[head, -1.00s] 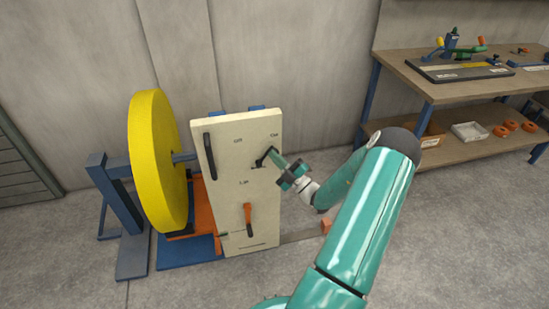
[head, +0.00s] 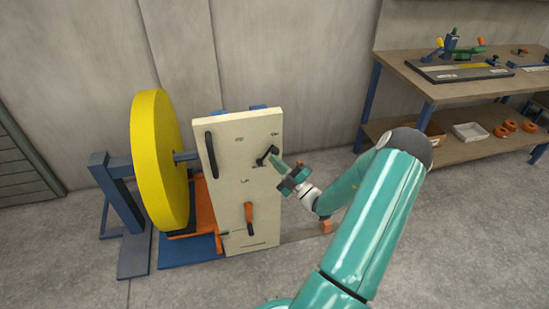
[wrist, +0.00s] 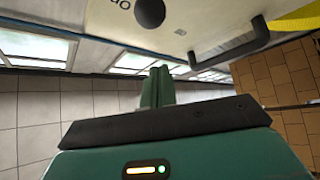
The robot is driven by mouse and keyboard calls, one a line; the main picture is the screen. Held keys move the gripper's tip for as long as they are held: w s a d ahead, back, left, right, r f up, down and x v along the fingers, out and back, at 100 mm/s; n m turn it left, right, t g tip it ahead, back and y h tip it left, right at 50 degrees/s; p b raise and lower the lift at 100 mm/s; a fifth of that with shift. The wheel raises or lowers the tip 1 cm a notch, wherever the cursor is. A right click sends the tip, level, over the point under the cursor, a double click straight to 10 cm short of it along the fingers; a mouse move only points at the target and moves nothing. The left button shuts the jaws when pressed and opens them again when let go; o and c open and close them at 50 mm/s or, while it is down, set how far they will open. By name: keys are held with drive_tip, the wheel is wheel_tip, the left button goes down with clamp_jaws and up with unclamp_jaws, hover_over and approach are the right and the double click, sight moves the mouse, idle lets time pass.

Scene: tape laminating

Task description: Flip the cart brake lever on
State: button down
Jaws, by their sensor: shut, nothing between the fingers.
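A cream panel (head: 228,165) stands upright in the head view, beside a big yellow wheel. A short black lever (head: 266,156) is on its upper right, tilted up to the right toward a small label; another small label is at upper left. An orange-handled lever (head: 249,217) sits lower on the panel, handle up. My gripper (head: 277,162) is just right of the black lever, with its fingers shut and empty; contact cannot be told. In the wrist view the shut fingers (wrist: 157,87) point toward the panel's edge, below a round black knob (wrist: 150,12).
A black bar handle (head: 211,156) is on the panel's left side. The yellow wheel (head: 158,160) is on a blue stand (head: 125,215). A workbench (head: 470,92) with tools stands at right, with orange rings (head: 511,126) on its lower shelf. The floor in front is clear.

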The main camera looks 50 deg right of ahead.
drive_tip(key=v, duration=0.6)
drive_tip(key=shift+s+f, duration=0.3)
drive_tip(key=shift+f, duration=0.1)
drive_tip(key=shift+a, duration=0.1)
